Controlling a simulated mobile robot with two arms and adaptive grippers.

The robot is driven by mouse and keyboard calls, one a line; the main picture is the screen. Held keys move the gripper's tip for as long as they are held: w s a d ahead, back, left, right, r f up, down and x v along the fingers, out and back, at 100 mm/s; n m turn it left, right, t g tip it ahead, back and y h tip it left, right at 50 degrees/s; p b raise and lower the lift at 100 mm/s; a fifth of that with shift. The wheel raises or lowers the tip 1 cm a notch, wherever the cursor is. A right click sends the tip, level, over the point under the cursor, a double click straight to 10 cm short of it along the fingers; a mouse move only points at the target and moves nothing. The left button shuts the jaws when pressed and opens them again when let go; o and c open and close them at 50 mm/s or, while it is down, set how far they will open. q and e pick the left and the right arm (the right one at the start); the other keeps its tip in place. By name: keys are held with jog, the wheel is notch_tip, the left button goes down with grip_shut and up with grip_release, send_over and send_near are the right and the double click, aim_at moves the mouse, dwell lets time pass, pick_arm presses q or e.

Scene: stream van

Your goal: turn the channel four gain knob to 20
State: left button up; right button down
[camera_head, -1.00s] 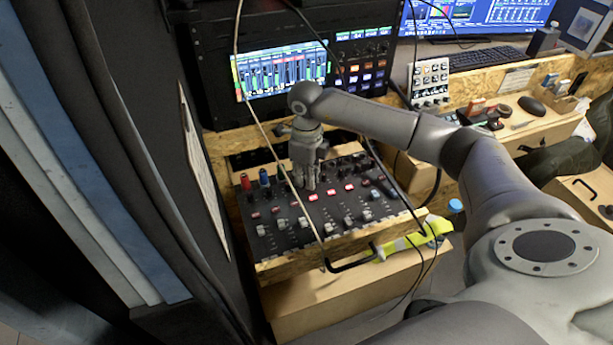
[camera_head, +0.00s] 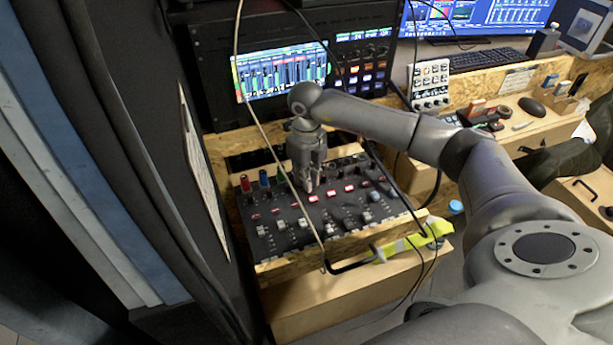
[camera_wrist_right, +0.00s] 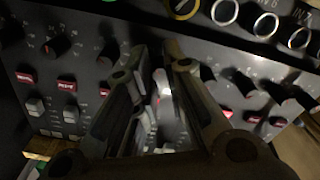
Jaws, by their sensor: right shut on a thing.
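The mixer panel (camera_head: 290,240) is a dark sloped board with knobs, red lit buttons and grey faders, left of centre in the head view. My right gripper (camera_head: 309,190) points down onto its upper middle. It is shut on a small knob there, mostly hidden by the fingers. In the right wrist view my gripper's two fingers (camera_wrist_right: 158,60) stand close together, with dark knobs (camera_wrist_right: 56,47) on both sides. I cannot read the channel number or the knob's scale value. My left gripper is not in view.
A rack with a lit meter screen (camera_head: 283,72) stands behind the mixer. A thin cable (camera_head: 262,125) hangs across the mixer in the head view. A dark curtain (camera_head: 140,190) closes off the left. A yellow-green strap (camera_head: 415,240) lies at the front right edge.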

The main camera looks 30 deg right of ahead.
jog(key=c, duration=1.4)
grip_release()
jog(key=shift+c, duration=0.2)
notch_tip(320, 180, up, 12)
jog(key=shift+r, duration=0.1)
